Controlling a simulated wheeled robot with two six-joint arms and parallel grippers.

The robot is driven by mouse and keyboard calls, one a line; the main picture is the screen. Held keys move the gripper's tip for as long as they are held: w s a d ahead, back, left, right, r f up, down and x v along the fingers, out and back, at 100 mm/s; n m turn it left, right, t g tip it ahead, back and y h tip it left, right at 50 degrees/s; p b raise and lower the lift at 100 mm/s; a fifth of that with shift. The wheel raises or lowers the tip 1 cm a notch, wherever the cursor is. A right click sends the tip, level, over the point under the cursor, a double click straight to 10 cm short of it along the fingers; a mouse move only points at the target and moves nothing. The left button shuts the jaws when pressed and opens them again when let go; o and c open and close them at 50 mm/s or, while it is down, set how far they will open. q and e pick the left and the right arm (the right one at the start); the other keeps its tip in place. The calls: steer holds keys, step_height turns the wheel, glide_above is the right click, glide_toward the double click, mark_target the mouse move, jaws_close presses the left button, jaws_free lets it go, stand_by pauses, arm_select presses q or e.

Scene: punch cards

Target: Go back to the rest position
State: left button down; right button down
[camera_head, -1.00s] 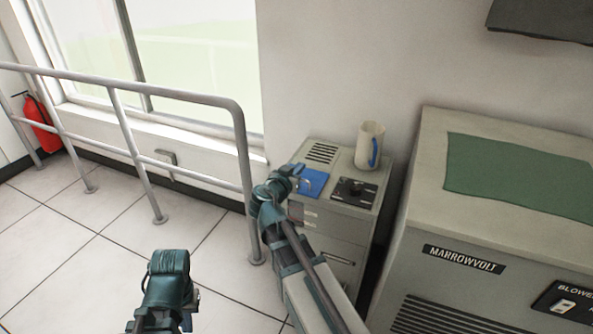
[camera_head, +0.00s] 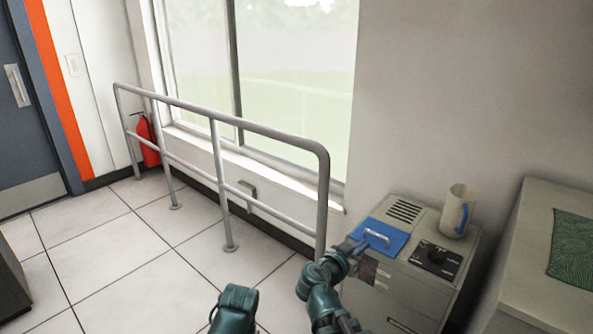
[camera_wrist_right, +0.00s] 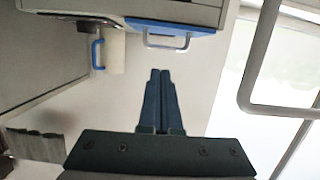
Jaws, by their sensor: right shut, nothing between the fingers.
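My right gripper (camera_head: 357,246) shows in the head view at the near left edge of the blue panel on the grey cabinet. In the right wrist view its two dark fingers (camera_wrist_right: 160,75) are together with nothing between them. The blue panel (camera_head: 387,232) with its metal handle lies on the cabinet top; the handle also shows in the right wrist view (camera_wrist_right: 167,42), apart from the fingertips. A teal part of my left arm (camera_head: 235,306) shows at the bottom of the head view, but its jaws are not visible.
The grey cabinet (camera_head: 405,290) also bears a black knob panel (camera_head: 435,259) and a cream mug (camera_head: 457,211) with a blue handle. A metal railing (camera_head: 325,200) stands left of it, before the window. A large pale unit (camera_head: 535,250) is at right. Tiled floor (camera_head: 130,255) is open at left.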

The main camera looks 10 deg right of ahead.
steer(key=s+a+f+n+g+y, duration=0.5)
steer(key=s+a+f+n, duration=0.25)
steer(key=a, duration=0.35)
steer(key=s+a+f+n+g+y, duration=0.5)
steer(key=s+a+f+n, duration=0.1)
steer(key=s+a+f, duration=0.35)
step_height(320, 180, up, 31)
steer(key=a+p, duration=0.1)
steer(key=p, duration=3)
steer(key=shift+a+y, duration=0.15)
steer(key=shift+y, duration=0.15)
